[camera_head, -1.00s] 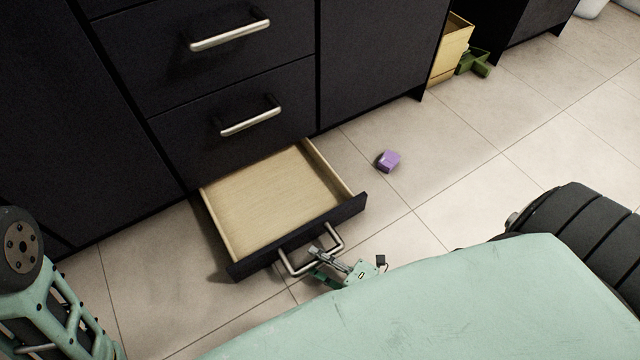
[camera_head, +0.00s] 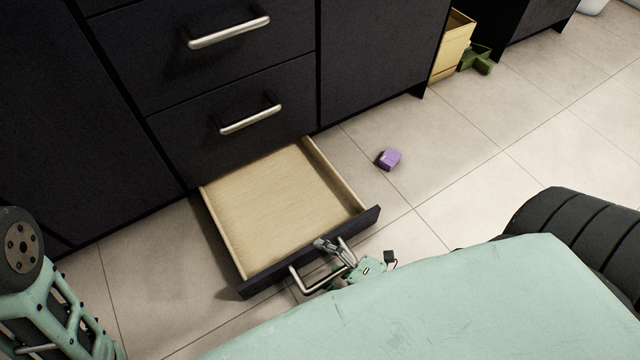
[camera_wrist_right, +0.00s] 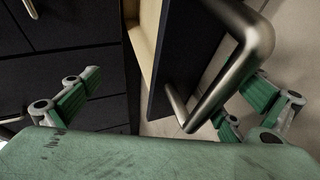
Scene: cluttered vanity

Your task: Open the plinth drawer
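The plinth drawer (camera_head: 275,205) is the lowest drawer of the dark cabinet. It stands far out over the floor, and its pale wooden inside is empty. Its dark front carries a metal bar handle (camera_head: 302,283). My right gripper (camera_head: 332,250) is at that handle, with a finger over the gap between bar and drawer front. In the right wrist view the fingers are spread wide, and the handle (camera_wrist_right: 234,85) lies between them, close to the right-hand finger pair. I cannot tell whether they touch. Of my left arm only links show at the left edge; its gripper is out of view.
Two closed drawers with bar handles (camera_head: 250,120) sit above. A purple block (camera_head: 389,159) lies on the tiled floor right of the drawer. A yellow box (camera_head: 454,46) and a green object (camera_head: 477,59) stand by the cabinet's far end. My body fills the lower right.

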